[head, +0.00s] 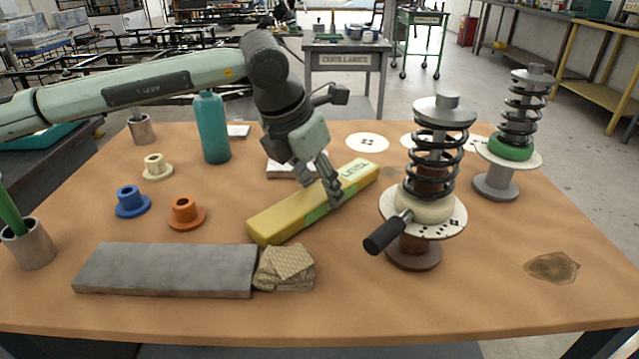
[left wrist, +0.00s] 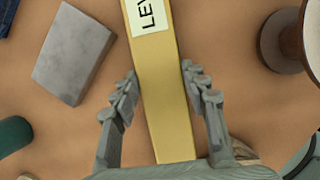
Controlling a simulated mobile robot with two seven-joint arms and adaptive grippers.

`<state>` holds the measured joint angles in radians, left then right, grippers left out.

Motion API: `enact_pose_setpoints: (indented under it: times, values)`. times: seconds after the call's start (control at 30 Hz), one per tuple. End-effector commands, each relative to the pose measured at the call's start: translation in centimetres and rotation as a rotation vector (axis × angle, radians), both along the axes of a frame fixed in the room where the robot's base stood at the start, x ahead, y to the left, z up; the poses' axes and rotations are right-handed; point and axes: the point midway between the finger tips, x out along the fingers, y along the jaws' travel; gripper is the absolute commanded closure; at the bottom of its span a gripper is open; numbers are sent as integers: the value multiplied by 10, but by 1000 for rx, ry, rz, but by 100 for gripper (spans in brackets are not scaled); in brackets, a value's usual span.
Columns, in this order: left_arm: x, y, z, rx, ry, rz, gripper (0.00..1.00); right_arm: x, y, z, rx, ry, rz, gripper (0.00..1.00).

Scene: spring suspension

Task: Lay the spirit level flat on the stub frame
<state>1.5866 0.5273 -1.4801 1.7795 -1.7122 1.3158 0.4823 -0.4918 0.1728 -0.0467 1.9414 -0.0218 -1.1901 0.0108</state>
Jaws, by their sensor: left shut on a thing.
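The spirit level is a long yellow bar (head: 290,219) with a pale label at its far end, lying diagonally across the middle of the table. My left gripper (head: 331,190) reaches down over its middle and is shut on it. In the left wrist view the level (left wrist: 165,90) runs between the two fingers of the gripper (left wrist: 158,85). I cannot tell whether the level touches the table or hangs just above it. A long flat grey slab (head: 165,270) lies at the front left; it may be the stub frame. My right gripper is not in view.
A spring strut (head: 437,150) with a black handle stands close right of the level; another with a green ring (head: 511,147) stands behind. Stacked textured pads (head: 285,270) lie at the slab's right end. A teal bottle (head: 212,128) and blue (head: 131,202) and orange bushings (head: 186,213) stand left.

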Motion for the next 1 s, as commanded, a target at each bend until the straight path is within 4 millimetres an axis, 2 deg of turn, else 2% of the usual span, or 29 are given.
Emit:
enact_pose_setpoints:
  times: [0.17,0.2,0.37,0.73,0.77,0.87,1.0]
  values:
    - [0,0,-1,-1,-1,0,96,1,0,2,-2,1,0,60]
    - [0,0,-2,0,0,0,53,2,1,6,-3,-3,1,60]
    - [0,0,-1,1,1,0,35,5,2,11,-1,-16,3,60]
    - [0,0,2,1,1,0,35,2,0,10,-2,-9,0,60]
    - [0,1,4,0,-1,0,35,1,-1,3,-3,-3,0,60]
    - [-4,6,18,0,-4,1,35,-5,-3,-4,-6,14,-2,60]
    - [-12,14,47,-1,-3,1,35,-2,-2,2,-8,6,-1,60]
